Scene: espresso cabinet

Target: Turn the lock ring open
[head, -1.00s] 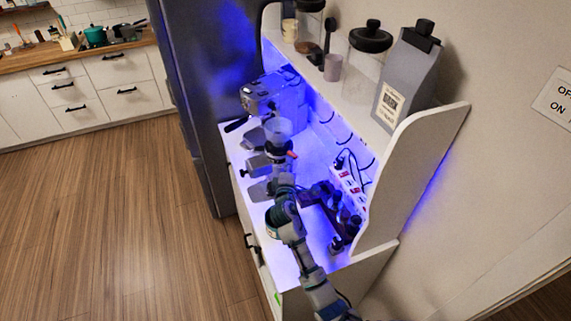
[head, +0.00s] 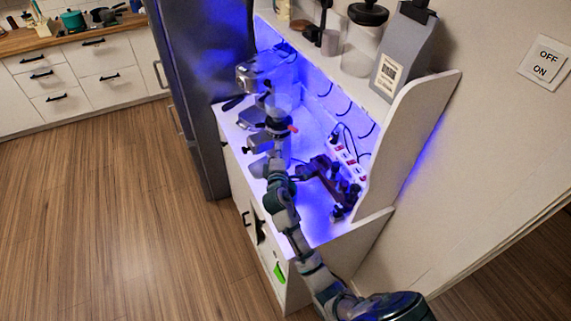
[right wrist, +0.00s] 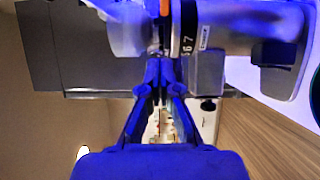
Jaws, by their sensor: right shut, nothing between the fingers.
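The grinder with a clear hopper (head: 279,104) stands on the lit counter in the head view, with a small red-orange lever at its side. In the right wrist view a dark ring with white numbers (right wrist: 188,35) and an orange mark (right wrist: 164,8) beside it show close up, which looks like the lock ring. My right gripper (right wrist: 160,75) is shut and empty, its fingertips just below the ring and orange mark; contact is unclear. In the head view my right arm reaches up from the bottom and hides the grinder's lower part. My left gripper is not in view.
An espresso machine (head: 256,72) stands behind the grinder. A dark device (head: 325,178) and a power strip (head: 343,147) with cables lie to the right. The shelf above holds a jar (head: 364,42) and a grey bag (head: 401,55). A side panel (head: 412,130) bounds the right.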

